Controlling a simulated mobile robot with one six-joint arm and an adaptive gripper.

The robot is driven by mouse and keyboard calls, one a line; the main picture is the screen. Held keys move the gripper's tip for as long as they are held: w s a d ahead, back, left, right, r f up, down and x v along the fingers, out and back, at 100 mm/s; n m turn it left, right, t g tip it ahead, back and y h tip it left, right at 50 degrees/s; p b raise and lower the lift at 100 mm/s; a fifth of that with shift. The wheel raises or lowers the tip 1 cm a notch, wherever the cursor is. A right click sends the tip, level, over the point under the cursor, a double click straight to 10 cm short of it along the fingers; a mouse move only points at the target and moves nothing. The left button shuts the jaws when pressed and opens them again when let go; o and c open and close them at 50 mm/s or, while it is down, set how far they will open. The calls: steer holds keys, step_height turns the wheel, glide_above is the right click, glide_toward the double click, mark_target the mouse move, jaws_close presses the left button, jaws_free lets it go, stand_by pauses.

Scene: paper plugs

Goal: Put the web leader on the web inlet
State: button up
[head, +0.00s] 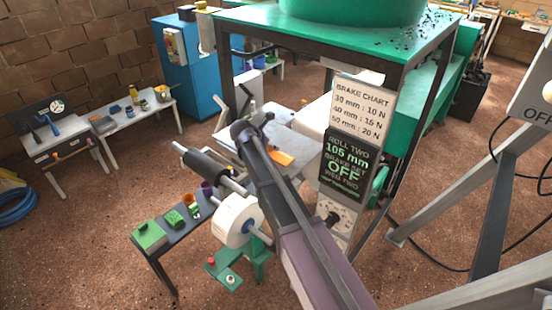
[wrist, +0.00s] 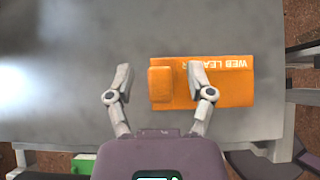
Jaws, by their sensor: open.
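The web leader (wrist: 228,88) is a flat orange piece with white lettering and a raised orange block (wrist: 160,84) at its left end. It lies on a grey metal table (wrist: 70,125). My gripper (wrist: 160,82) is open in the wrist view. The raised block lies between its fingers in the picture, nearer the right finger, which overlaps the orange piece; I cannot tell the height gap. In the head view the web leader (head: 281,157) shows beside my arm, and my fingers cannot be made out. I cannot tell which part is the web inlet.
A brake chart sign (head: 361,110) and a control panel (head: 341,217) stand right of my arm. A white roll (head: 231,220) and a dark roller (head: 205,168) stand left of it. A narrow bench (head: 177,237) carries small coloured parts. A green-topped frame (head: 290,36) rises behind.

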steer(key=shift+w+d+f+b, duration=0.3)
steer(key=shift+w+f, duration=0.1)
steer(key=shift+f, duration=0.1)
jaws_close()
stand_by(0.3)
